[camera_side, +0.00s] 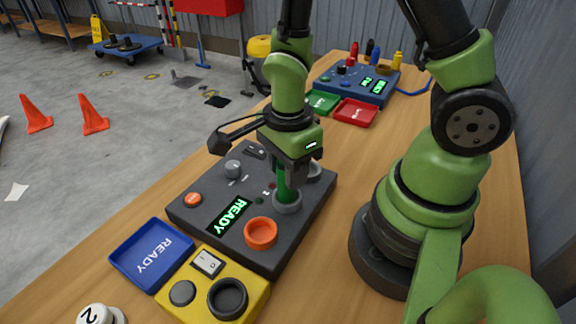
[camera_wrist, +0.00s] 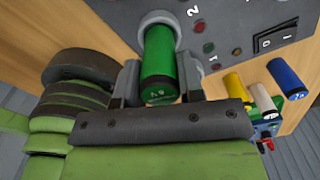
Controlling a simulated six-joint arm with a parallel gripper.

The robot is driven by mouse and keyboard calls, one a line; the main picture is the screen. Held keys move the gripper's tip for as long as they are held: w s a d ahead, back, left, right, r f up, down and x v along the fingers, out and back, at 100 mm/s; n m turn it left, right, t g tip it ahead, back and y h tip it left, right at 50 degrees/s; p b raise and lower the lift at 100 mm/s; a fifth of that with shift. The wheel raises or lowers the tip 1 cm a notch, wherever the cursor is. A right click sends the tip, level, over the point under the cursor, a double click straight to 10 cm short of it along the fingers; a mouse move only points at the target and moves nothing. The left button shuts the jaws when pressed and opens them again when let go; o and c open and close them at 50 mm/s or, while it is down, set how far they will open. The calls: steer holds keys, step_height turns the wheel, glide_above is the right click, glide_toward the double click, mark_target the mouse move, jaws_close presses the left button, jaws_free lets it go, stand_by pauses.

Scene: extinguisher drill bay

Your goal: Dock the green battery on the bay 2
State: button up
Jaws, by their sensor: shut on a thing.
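The green battery (camera_side: 288,182) stands upright between the fingers of my gripper (camera_side: 289,164). Its lower end is at a grey ring socket (camera_side: 287,204) on the dark control panel (camera_side: 215,178). In the wrist view my gripper (camera_wrist: 160,82) is shut on the green battery (camera_wrist: 159,60), with one finger on each side. The far end of the battery meets the pale ring (camera_wrist: 158,17), which surrounds it. A printed "2" lies beside this ring. How deep the battery sits is hidden.
An orange ring (camera_side: 261,233) stands near the socket. A blue READY tray (camera_side: 152,254) and a yellow box (camera_side: 213,285) lie in front. Red (camera_side: 355,112) and green (camera_side: 322,101) trays and a blue panel (camera_side: 342,83) with several upright cylinders stand behind.

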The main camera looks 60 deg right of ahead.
steer(key=shift+f, duration=0.65)
stand_by(0.5)
steer(key=o, duration=0.7)
steer(key=shift+r, duration=5.55)
steer(key=s+r+n+t+y, duration=0.1)
steer(key=s+r+n+t, duration=0.2)
steer(key=r+n, duration=0.3)
steer(key=s+r+n+t+y, duration=0.1)
steer(key=s+r+n+t, duration=0.2)
steer(key=n, duration=0.9)
step_height(320, 180, up, 3)
steer(key=shift+f+n+t, duration=0.15)
steer(key=shift+n+t, duration=0.15)
steer(key=shift+t, duration=0.3)
